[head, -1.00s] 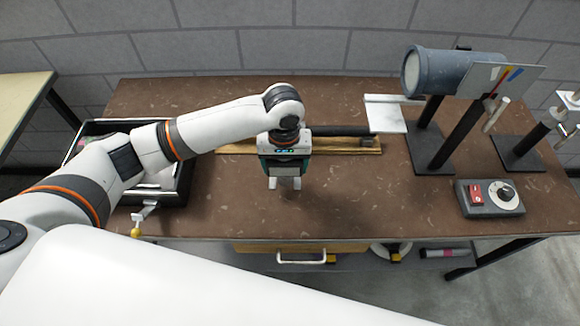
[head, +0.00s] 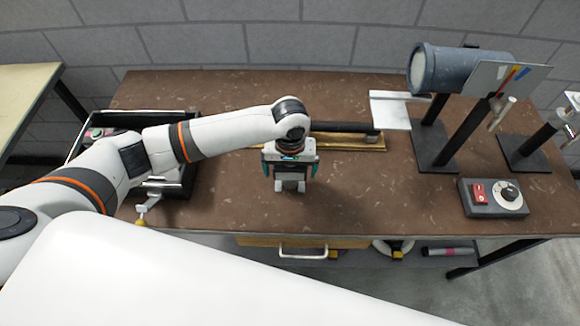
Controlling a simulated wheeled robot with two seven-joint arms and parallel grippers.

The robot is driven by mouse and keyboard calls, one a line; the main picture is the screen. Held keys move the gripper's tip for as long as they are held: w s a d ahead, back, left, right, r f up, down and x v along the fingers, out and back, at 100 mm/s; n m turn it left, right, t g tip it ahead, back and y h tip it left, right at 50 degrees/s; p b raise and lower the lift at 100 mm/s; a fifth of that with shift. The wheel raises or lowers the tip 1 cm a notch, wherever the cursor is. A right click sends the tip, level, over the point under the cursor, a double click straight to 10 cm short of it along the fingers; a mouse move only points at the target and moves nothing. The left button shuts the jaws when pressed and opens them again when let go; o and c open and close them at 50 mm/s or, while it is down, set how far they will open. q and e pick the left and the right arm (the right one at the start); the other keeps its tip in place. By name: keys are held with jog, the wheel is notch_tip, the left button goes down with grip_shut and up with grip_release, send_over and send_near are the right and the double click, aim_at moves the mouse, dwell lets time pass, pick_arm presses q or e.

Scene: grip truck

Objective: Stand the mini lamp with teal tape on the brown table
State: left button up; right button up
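My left gripper (head: 290,187) points down over the middle of the brown table (head: 400,205). Its two fingers are apart, and I make out nothing held between them. I cannot pick out a mini lamp with teal tape for certain. A small green and red item (head: 95,133) shows in the black tray (head: 80,150) at the left, but my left arm hides much of that tray. My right gripper is not in view.
A wooden strip with a black rod (head: 345,128) lies behind the gripper. A blue-grey drum lamp (head: 455,70), black stands and a switch box (head: 493,198) fill the table's right. A drawer and a shelf with a pink-banded cylinder (head: 447,251) are below. The table's front middle is clear.

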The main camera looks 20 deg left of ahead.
pick_arm(q)
notch_tip(320, 180, up, 12)
jog(key=shift+r+b, duration=0.15)
jog(key=shift+b, duration=0.35)
dwell(1.9)
